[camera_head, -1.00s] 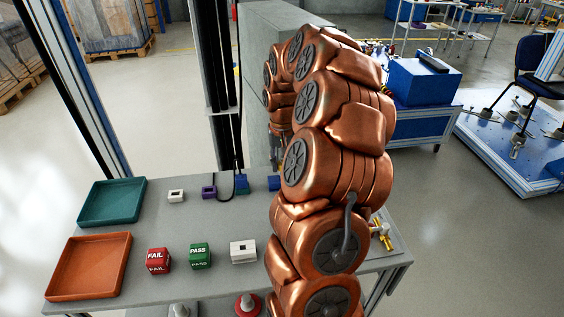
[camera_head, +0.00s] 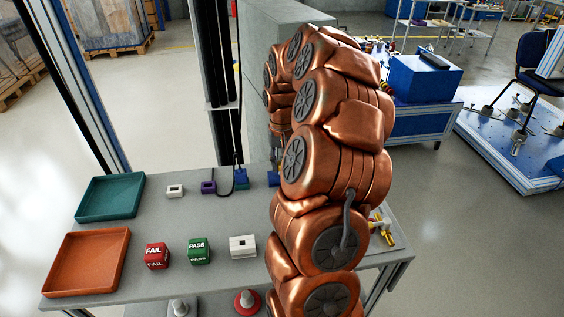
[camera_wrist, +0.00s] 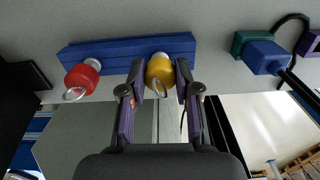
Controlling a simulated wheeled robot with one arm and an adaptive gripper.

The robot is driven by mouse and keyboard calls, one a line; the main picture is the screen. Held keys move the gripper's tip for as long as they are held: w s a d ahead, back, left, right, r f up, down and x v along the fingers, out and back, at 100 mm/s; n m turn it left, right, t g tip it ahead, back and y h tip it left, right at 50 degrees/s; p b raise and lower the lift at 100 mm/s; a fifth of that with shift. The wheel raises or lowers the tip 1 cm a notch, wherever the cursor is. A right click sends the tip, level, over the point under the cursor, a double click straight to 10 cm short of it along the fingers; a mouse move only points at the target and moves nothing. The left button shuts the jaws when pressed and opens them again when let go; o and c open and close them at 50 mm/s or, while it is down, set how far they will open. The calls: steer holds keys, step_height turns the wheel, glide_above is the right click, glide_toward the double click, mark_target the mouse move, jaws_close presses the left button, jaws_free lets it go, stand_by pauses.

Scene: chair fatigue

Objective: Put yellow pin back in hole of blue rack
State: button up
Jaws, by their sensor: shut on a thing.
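In the wrist view the blue rack (camera_wrist: 120,50) is a long bar across the upper part of the picture. A red pin (camera_wrist: 82,78) with a metal ring stands at its left part. My gripper (camera_wrist: 160,75) is shut on the yellow pin (camera_wrist: 160,71), which also has a metal ring. The yellow pin is at the right part of the rack, with its pale end against or very near the rack's face. I cannot tell whether that end is inside a hole. In the head view my copper arm hides the gripper and the yellow pin.
The grey table (camera_head: 140,225) carries a teal tray (camera_head: 110,198), an orange tray (camera_head: 85,262), red FAIL (camera_head: 157,256) and green PASS (camera_head: 199,251) blocks and a white block (camera_head: 243,246). A green and blue connector (camera_wrist: 262,55) with a black cable lies right of the rack.

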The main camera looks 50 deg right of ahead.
steer(key=o, duration=1.2)
steer(key=shift+c, duration=0.2)
step_height(320, 180, up, 12)
